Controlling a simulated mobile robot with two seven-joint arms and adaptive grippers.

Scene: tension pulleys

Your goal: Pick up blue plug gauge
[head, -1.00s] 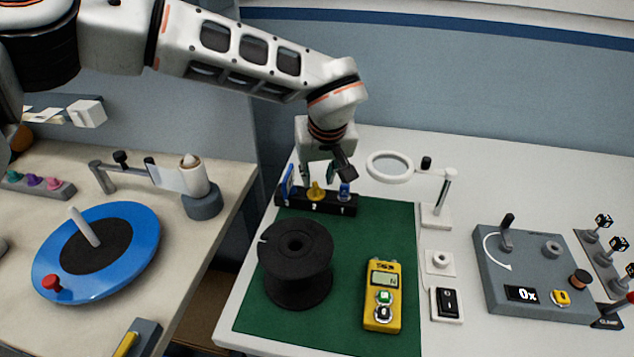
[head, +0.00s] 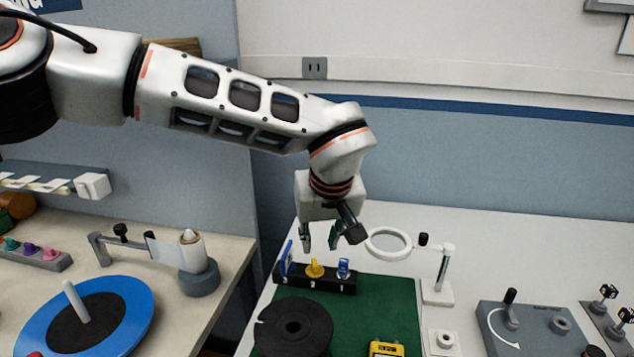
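A black rack (head: 315,282) stands at the back left of the green mat. It holds a blue upright piece (head: 287,258) at its left end, a yellow knobbed piece (head: 315,268) in the middle and a blue piece (head: 343,267) at its right end. I cannot tell for sure which blue piece is the plug gauge. My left gripper (head: 320,244) points down above the rack. Its fingers are apart, with nothing visible between them, and it appears clear of the pieces. My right gripper is not in view.
A ring magnifier (head: 388,244) on a stand is close to the right of my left gripper. A black spool (head: 293,330) and a yellow meter (head: 386,348) are on the green mat (head: 375,300). A gap separates the left table.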

